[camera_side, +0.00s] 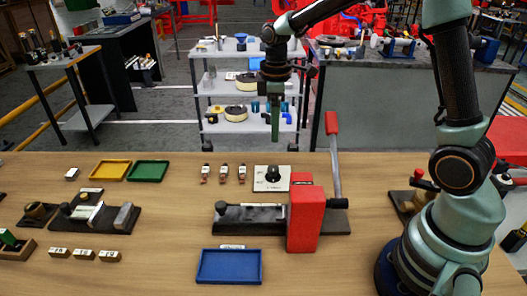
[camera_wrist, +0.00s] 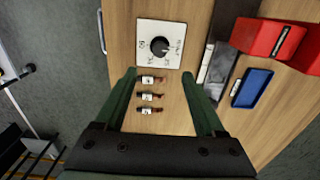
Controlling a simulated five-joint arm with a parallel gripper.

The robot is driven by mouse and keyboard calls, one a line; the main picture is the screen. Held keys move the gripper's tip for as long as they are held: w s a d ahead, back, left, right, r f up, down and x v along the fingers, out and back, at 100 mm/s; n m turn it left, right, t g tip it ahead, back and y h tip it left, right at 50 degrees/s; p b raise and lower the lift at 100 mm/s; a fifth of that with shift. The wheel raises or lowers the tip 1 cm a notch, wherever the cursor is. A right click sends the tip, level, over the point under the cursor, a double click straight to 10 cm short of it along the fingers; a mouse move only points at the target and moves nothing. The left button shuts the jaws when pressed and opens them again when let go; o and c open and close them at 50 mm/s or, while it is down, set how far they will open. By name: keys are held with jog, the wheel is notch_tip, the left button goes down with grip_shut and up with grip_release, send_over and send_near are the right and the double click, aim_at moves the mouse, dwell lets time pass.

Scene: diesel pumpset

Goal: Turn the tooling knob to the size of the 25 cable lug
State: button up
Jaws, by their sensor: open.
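The tooling knob (camera_side: 272,172) is a black knob on a white square plate (camera_side: 262,183), on the bench behind the red press. In the wrist view the knob (camera_wrist: 159,46) sits in the middle of its plate (camera_wrist: 145,58), with printed marks around it too small to read surely. Three cable lugs with white labels (camera_side: 223,173) stand in a row left of the plate; they also show in the wrist view (camera_wrist: 150,96), their labels not legible. My gripper (camera_side: 275,118) is above the back of the bench, pointing down, apart from the knob. Its green fingers (camera_wrist: 160,100) are open and empty.
A red press (camera_side: 305,218) with an upright red-handled lever (camera_side: 332,125) stands right of the knob plate. A blue tray (camera_side: 229,267) lies in front. Yellow (camera_side: 110,161) and green (camera_side: 148,161) trays lie at the back left. The bench between the green tray and lugs is clear.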

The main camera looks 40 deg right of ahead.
aim_at(273, 168)
notch_tip(273, 168, down, 12)
jog(key=shift+f, duration=0.15)
dwell(0.4)
grip_shut()
